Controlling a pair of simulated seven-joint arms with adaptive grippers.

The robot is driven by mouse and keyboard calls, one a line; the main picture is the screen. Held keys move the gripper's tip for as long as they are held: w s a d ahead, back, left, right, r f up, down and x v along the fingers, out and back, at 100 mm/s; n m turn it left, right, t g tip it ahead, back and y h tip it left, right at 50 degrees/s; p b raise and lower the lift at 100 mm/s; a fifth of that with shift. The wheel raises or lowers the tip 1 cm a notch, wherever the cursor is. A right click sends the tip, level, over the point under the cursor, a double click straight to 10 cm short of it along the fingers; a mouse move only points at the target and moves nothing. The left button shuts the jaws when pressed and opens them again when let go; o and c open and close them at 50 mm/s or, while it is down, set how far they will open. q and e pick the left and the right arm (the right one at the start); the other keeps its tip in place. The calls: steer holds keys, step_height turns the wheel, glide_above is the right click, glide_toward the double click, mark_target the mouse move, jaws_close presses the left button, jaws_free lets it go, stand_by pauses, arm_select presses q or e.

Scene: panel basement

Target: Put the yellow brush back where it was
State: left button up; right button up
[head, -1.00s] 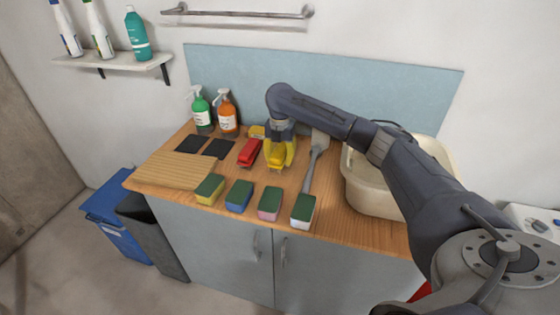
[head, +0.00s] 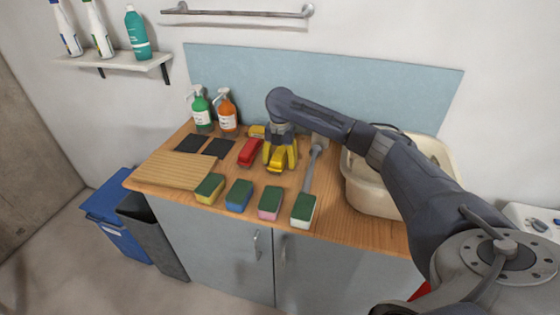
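A yellow brush (head: 277,160) is at the middle of the wooden counter, to the right of a red brush (head: 249,152). My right gripper (head: 280,154) comes down over the yellow brush from above, with its yellow-marked fingers around it. The fingers hide part of the brush, and I cannot tell whether they press on it or stand apart. Another yellow item (head: 257,132) lies behind the red brush, partly hidden by my gripper. My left gripper is not in view.
A grey long-handled brush (head: 313,165) lies just right of my gripper, before a cream basin (head: 375,195). Several sponges line the front edge, including a blue one (head: 239,195). Two dark pads (head: 218,148), a wooden board (head: 172,171) and pump bottles (head: 227,115) are on the left.

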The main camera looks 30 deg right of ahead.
mark_target(280, 152)
step_height(280, 152, up, 12)
steer(key=shift+r, duration=0.15)
stand_by(0.5)
